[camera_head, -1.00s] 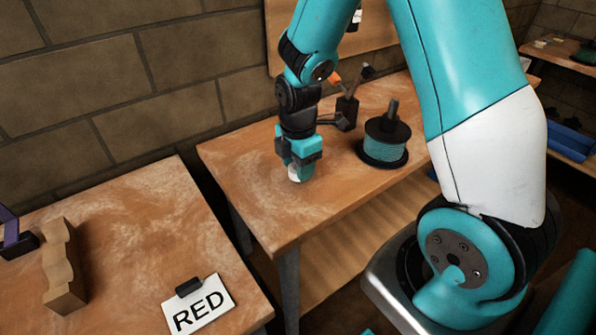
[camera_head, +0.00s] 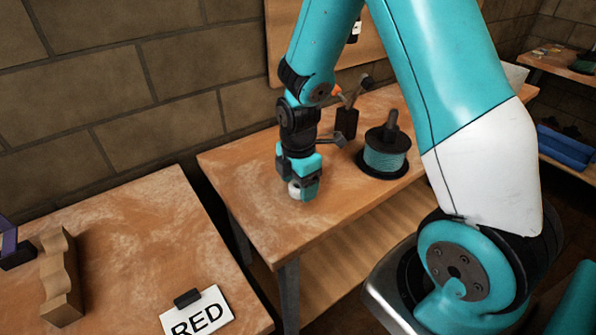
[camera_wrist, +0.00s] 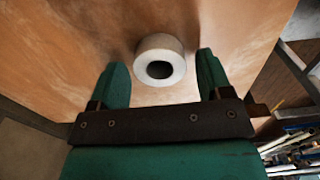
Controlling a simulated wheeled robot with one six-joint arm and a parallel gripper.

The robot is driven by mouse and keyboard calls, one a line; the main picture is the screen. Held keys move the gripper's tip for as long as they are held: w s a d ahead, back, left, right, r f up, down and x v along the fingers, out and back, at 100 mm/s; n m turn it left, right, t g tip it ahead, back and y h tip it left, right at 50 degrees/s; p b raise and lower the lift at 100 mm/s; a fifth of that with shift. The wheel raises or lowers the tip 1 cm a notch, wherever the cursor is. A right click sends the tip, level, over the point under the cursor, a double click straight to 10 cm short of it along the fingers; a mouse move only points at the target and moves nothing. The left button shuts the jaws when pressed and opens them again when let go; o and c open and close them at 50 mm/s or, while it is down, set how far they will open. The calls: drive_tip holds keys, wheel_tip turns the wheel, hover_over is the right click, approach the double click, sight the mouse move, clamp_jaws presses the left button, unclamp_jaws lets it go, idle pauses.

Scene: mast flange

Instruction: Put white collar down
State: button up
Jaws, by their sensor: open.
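The white collar (camera_head: 294,189) is a short, thick ring on the wooden bench, near its front left. In the wrist view the white collar (camera_wrist: 160,46) shows its dark round hole toward the camera. My gripper (camera_head: 303,183) is low over the bench at the collar and partly covers it in the head view. In the wrist view my gripper (camera_wrist: 163,68) is open, with one finger on each side of the collar. A gap shows between the collar and each finger. The collar sits around the fingertips' line, and whether its underside rests fully on the bench is hard to see.
A spool of teal line (camera_head: 384,155) stands on the bench right of my gripper. A dark stand with angled arms (camera_head: 347,122) is behind it. A second table at left holds a RED card (camera_head: 197,314) and a wavy wooden block (camera_head: 60,278). The bench's left front is clear.

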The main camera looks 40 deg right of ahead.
wheel_tip(320, 180, up, 12)
drive_tip(key=s+a+r+m+y, duration=0.2)
drive_tip(key=s+a+r+m, duration=0.2)
drive_tip(key=s+a, duration=0.4)
drive_tip(key=s+a+r+m+y, duration=0.2)
drive_tip(key=s+a+r+m, duration=0.3)
drive_tip(key=s, duration=0.5)
drive_tip(key=a+m, duration=0.2)
drive_tip(key=a, duration=0.1)
drive_tip(key=shift+c, duration=0.2)
